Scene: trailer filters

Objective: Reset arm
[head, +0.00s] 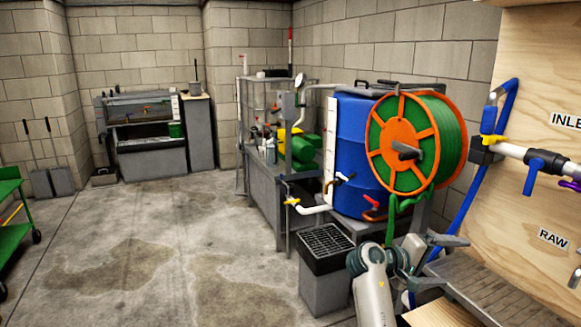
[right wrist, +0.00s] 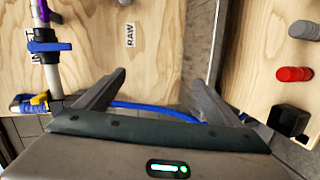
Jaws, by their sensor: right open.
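My right gripper (head: 437,243) is at the lower right of the head view, in front of the plywood panel (head: 540,110) and above a grey slatted shelf (head: 500,285). In the right wrist view its two fingers (right wrist: 155,98) stand wide apart with nothing between them. Behind them are the plywood and a blue hose (right wrist: 155,112). My right forearm comes up from the bottom of the head view. My left gripper does not show in either view.
A blue barrel (head: 358,150) with an orange and green hose reel (head: 400,140) stands behind my right arm. A grey bin with a grate (head: 325,245) is left of it. White piping with blue valve handles (head: 535,165) is on the panel. The concrete floor at left-centre is clear.

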